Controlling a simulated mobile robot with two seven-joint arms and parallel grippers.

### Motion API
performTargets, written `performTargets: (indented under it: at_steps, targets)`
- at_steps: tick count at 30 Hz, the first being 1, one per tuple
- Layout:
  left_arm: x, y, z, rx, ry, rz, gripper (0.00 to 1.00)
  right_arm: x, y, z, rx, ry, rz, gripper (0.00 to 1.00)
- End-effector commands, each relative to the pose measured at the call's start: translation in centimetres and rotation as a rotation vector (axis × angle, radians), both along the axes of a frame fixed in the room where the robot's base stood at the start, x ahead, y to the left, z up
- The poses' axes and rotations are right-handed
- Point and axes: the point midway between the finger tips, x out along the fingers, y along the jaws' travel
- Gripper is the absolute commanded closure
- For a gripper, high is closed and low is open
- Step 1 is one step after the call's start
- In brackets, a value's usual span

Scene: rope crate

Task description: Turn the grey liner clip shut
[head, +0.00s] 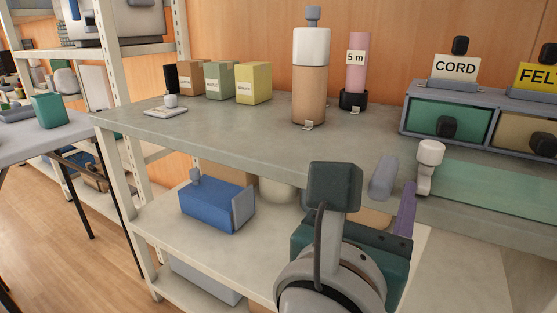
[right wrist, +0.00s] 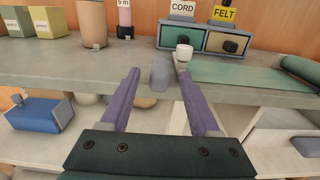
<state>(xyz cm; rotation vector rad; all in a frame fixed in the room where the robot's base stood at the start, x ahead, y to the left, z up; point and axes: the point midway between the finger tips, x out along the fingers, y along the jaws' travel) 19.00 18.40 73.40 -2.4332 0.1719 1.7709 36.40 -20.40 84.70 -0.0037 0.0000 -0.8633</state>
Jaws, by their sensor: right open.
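The grey liner clip (head: 383,177) is a rounded grey bar at the front edge of the upper shelf. In the right wrist view the clip (right wrist: 160,73) stands roughly upright between the two purple fingers of my right gripper (right wrist: 160,78). The fingers are apart, with space on both sides of the clip; I cannot tell whether either touches it. In the head view my right gripper (head: 390,192) shows one purple finger just right of the clip; the other is hidden behind my wrist. My left gripper is in neither view.
A white-knobbed fitting (head: 430,155) sits on the shelf edge just right of the clip, beside a green mat (head: 490,190). Bins labelled CORD (head: 450,118) and FELT stand behind. A tan bottle (head: 310,90) stands further left. A blue box (head: 216,207) sits on the lower shelf.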

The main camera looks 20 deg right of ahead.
Motion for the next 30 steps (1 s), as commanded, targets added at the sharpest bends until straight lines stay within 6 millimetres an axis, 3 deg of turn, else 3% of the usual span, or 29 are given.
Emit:
performTargets:
  at_steps: [6, 12, 23, 30]
  targets:
    - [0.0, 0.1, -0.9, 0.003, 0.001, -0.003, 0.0, 2.8, -3.4, -0.1, -0.002, -0.004, -0.002, 0.38]
    - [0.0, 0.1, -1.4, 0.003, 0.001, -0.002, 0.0, 4.5, -5.4, -0.1, 0.001, -0.002, -0.001, 0.38]
    - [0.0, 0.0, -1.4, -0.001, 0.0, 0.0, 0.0, 5.0, -5.9, 0.0, 0.003, 0.0, -0.001, 0.38]
    - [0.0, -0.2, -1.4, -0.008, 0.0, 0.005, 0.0, 5.0, -5.9, 0.0, 0.003, -0.001, -0.001, 0.63]
